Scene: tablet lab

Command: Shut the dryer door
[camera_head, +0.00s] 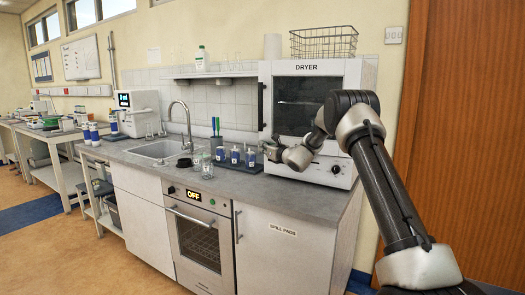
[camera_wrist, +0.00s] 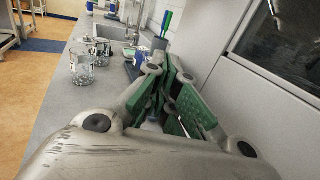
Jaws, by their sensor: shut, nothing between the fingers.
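The dryer (camera_head: 270,67) is a white box labelled DRYER on the counter's right end. Its door (camera_head: 305,104) has a large dark window and a dark vertical handle (camera_head: 262,106) on its left side. The door looks in line with the front; I cannot tell whether a small gap remains. My gripper (camera_head: 269,151) is shut and empty, low before the dryer's left front, below the handle. In the wrist view, my gripper's green-padded fingers (camera_wrist: 167,78) point along the counter, with the dryer front and window (camera_wrist: 285,40) to their right. My arm hides part of the dryer's right side.
A sink (camera_head: 160,149) lies further left. A wire basket (camera_head: 323,42) sits on the dryer. Floor in front is clear.

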